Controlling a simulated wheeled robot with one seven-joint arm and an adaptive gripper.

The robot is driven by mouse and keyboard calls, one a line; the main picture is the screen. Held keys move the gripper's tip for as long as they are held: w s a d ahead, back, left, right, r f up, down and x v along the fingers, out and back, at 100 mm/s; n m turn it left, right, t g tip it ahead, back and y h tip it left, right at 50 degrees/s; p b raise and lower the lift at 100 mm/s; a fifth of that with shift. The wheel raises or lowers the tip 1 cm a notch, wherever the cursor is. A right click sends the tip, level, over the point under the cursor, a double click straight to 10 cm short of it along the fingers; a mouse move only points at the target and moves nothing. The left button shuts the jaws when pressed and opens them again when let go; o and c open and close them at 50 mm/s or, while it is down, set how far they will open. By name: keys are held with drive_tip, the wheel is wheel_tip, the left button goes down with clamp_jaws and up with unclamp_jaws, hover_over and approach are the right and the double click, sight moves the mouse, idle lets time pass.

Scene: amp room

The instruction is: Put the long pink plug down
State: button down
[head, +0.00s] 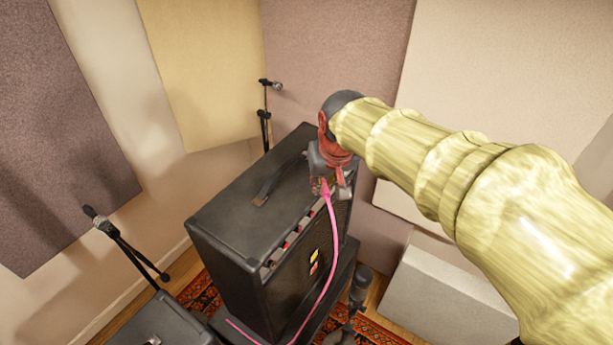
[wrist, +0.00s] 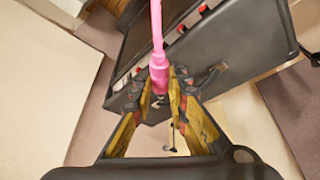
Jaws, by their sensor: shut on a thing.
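The long pink plug (wrist: 159,72) is in my gripper (wrist: 159,100), between the two fingertips, in the wrist view. Its pink cable runs up and away from the fingers there. In the head view my gripper (head: 326,186) is beside the upper right end of the black amp, and the pink plug (head: 325,188) shows small at its tips. The cable (head: 332,250) hangs from it in front of the amp's face down to the lower black box.
The black amp (head: 245,215) has a top handle and a row of red-marked controls, and stands on another black box (head: 345,275). Microphone stands are at the left (head: 130,250), behind (head: 264,115) and at the lower right (head: 358,290). A pale block (head: 440,300) lies at right. Wall panels surround the corner.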

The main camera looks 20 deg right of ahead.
drive_tip(key=shift+s+f, duration=0.15)
drive_tip(key=shift+s, duration=0.4)
drive_tip(key=p, duration=0.2)
approach(300, 192)
drive_tip(key=shift+w+d+f+p, duration=0.25)
drive_tip(key=shift+w+f+p, duration=0.15)
drive_tip(key=shift+w+f, duration=0.35)
drive_tip(key=shift+w+a+f, duration=0.1)
drive_tip(key=shift+w+f, duration=0.35)
drive_tip(key=shift+f, duration=0.1)
wheel_tip(300, 192, down, 3)
drive_tip(key=shift+w+r+p, duration=0.1)
drive_tip(key=shift+r+p, duration=0.1)
drive_tip(key=shift+p, duration=0.35)
drive_tip(key=shift+f, duration=0.1)
